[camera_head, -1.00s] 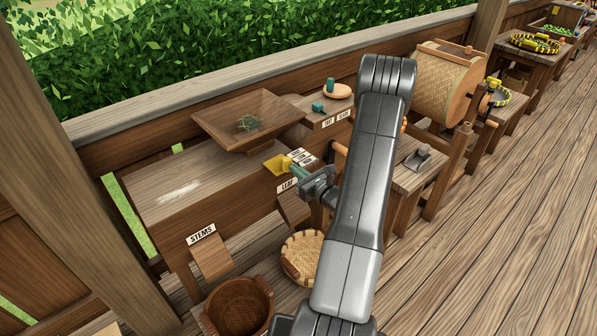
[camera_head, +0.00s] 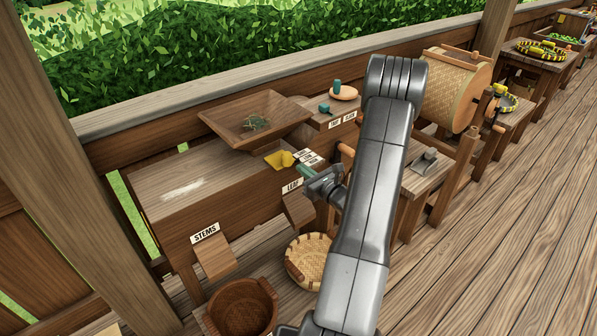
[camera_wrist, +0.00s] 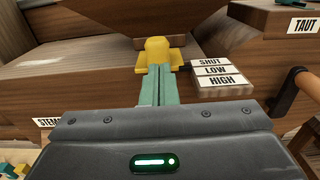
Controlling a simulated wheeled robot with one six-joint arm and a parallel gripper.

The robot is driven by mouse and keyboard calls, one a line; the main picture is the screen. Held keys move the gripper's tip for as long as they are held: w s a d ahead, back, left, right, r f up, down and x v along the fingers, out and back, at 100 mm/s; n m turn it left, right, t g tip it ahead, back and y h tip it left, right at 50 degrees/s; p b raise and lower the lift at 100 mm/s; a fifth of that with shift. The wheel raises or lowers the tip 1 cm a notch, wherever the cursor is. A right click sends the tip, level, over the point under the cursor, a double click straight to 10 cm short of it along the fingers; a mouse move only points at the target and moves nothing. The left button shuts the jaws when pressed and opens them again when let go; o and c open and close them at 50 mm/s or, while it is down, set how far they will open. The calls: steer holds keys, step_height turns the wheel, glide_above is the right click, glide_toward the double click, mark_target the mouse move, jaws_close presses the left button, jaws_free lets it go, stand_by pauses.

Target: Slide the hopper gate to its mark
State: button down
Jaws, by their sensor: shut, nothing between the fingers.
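The yellow hopper gate (camera_head: 280,159) sits under the wooden hopper (camera_head: 285,112), which holds some green leaf. Its yellow knob also shows in the wrist view (camera_wrist: 157,54). Labels SHUT, LOW and HIGH (camera_head: 306,157) stand on a block just right of the gate; in the wrist view (camera_wrist: 212,72) they read in that order from back to front. My gripper (camera_head: 302,170) is shut and empty in front of the gate. In the head view a gap separates its teal fingers from the knob. In the wrist view the fingers (camera_wrist: 155,72) point at the knob and overlap its lower part.
Chutes marked STEMS (camera_head: 213,256) and LEAF (camera_head: 297,207) slope from the bench front, with a dark basket (camera_head: 243,305) and a pale basket (camera_head: 296,262) below. A woven drum (camera_head: 452,90) is farther right.

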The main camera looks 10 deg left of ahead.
steer(key=b+v, duration=0.2)
steer(key=v, duration=0.8)
steer(key=shift+s+d, duration=0.2)
steer(key=shift+d, duration=0.05)
steer(key=p+x, duration=0.4)
steer(key=x, duration=0.8)
steer(key=shift+w+a+r+p, duration=0.1)
steer(key=shift+w+p, duration=0.05)
steer(key=shift+p, duration=0.25)
